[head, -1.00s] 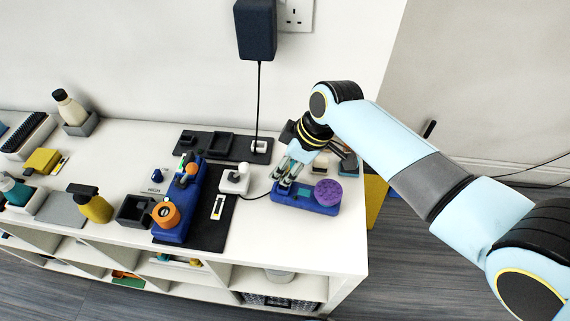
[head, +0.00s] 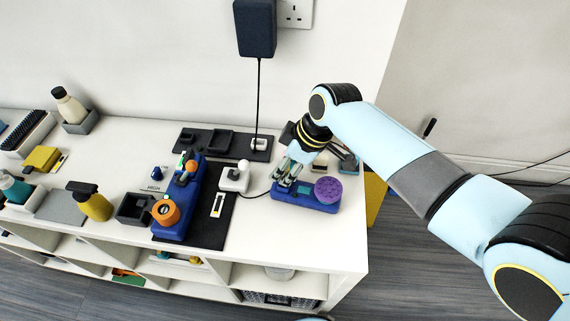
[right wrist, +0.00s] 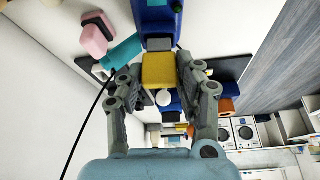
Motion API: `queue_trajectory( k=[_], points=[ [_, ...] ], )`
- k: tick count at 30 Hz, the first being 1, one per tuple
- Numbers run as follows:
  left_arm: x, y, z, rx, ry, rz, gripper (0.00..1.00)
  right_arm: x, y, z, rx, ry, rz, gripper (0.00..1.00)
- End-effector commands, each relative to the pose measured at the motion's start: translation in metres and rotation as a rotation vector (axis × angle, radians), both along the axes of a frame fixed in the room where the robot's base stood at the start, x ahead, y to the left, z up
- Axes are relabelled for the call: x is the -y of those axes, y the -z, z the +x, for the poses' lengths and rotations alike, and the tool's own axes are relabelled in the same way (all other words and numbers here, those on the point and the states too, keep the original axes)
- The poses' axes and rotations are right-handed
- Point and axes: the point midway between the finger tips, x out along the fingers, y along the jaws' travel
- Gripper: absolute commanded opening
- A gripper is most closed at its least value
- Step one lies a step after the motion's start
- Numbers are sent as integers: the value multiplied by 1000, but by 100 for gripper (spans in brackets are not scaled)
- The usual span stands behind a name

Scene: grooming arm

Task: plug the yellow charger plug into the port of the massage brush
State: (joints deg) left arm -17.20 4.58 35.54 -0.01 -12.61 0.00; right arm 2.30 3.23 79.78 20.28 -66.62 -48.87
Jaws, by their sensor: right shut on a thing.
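The massage brush (head: 327,190) is a dark blue body with a teal panel and a round purple head, lying near the shelf top's right end. Its blue body (right wrist: 158,18) shows at the top of the right wrist view. My right gripper (head: 284,178) is at the brush's left end in the head view. It is shut on the yellow charger plug (right wrist: 160,70), which sits between its fingertips. A grey part (right wrist: 160,44) lies between the plug and the blue body. I cannot tell whether the plug is inside the port. My left gripper is not in view.
A white box with a round knob (head: 235,178) stands left of the brush, with a thin black cable between them. A blue stand with an orange ring (head: 165,213) is further left. A black adapter (head: 256,28) hangs on the wall. The shelf's front edge is bare.

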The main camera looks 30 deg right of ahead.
Motion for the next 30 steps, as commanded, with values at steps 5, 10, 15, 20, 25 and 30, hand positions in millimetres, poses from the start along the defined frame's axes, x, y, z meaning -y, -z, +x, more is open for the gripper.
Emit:
queue_trajectory(
  k=[5,10,15,20,25,30],
  points=[
    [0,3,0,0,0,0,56,0,5,0,1,0,1,12],
    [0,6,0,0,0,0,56,0,9,0,1,0,1,12],
    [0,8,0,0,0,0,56,0,14,0,1,0,1,12],
    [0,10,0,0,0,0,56,0,18,0,0,0,0,12],
    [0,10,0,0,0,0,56,0,18,0,0,0,0,50],
    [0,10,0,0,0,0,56,0,18,0,0,0,0,61]
  ],
)
